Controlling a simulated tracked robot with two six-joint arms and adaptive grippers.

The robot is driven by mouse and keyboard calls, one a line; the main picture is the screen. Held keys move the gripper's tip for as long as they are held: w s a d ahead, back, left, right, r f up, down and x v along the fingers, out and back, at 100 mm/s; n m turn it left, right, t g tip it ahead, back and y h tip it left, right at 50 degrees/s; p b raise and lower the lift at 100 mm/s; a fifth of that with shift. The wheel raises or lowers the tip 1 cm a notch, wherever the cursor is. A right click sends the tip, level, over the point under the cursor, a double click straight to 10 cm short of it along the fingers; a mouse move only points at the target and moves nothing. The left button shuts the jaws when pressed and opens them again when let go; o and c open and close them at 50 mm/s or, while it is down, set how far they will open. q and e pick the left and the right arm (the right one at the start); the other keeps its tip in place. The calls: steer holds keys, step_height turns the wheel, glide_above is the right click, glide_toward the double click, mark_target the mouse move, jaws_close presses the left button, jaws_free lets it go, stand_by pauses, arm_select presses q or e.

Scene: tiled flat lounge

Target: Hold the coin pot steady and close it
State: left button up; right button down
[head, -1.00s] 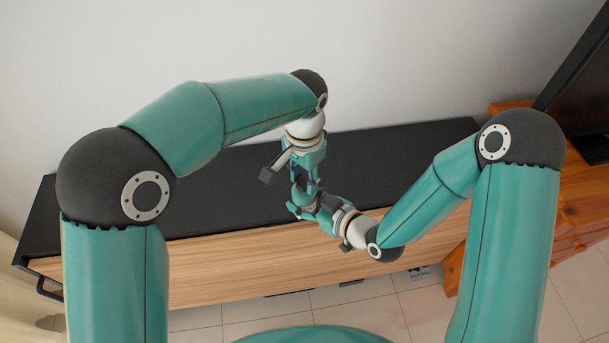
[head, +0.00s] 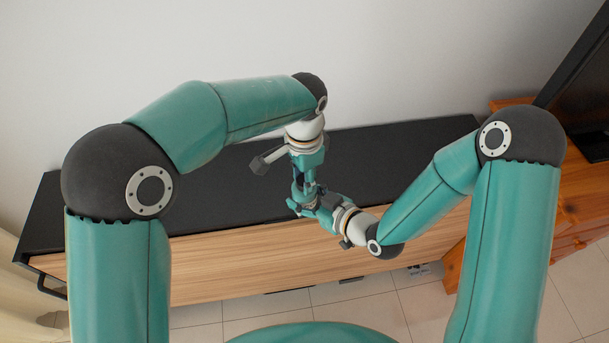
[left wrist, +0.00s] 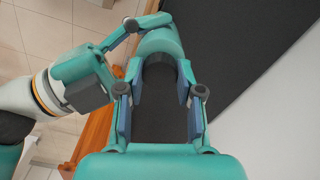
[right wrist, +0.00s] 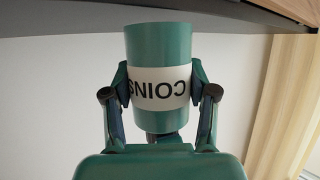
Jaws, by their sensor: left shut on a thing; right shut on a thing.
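The coin pot (right wrist: 159,45) is a teal cylinder with a white COINS label, upside down in the right wrist view. My right gripper (right wrist: 160,88) is shut around its sides. In the head view my right gripper (head: 304,204) holds it above the console, mostly hidden by the fingers. My left gripper (head: 309,181) comes from above, at the pot's top. In the left wrist view, my left gripper (left wrist: 160,85) is shut on a dark part, apparently the lid's knob (left wrist: 161,73), against a teal round top (left wrist: 160,42). Whether the lid is fully seated cannot be told.
A long black-topped console (head: 220,195) with a wood front stands below both grippers, against a white wall. Its top looks bare around them. An orange wooden cabinet (head: 575,200) with a dark screen (head: 580,100) is at the right. Tiled floor (head: 400,300) lies in front.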

arm_select(q)
steer(key=m, duration=0.6)
steer(key=shift+m, duration=0.4)
steer(key=m, duration=0.4)
steer(key=shift+w, duration=0.1)
steer(key=m, duration=1)
steer(key=shift+m, duration=0.4)
steer(key=m, duration=0.7)
steer(key=shift+w, duration=0.1)
steer(key=o, duration=0.7)
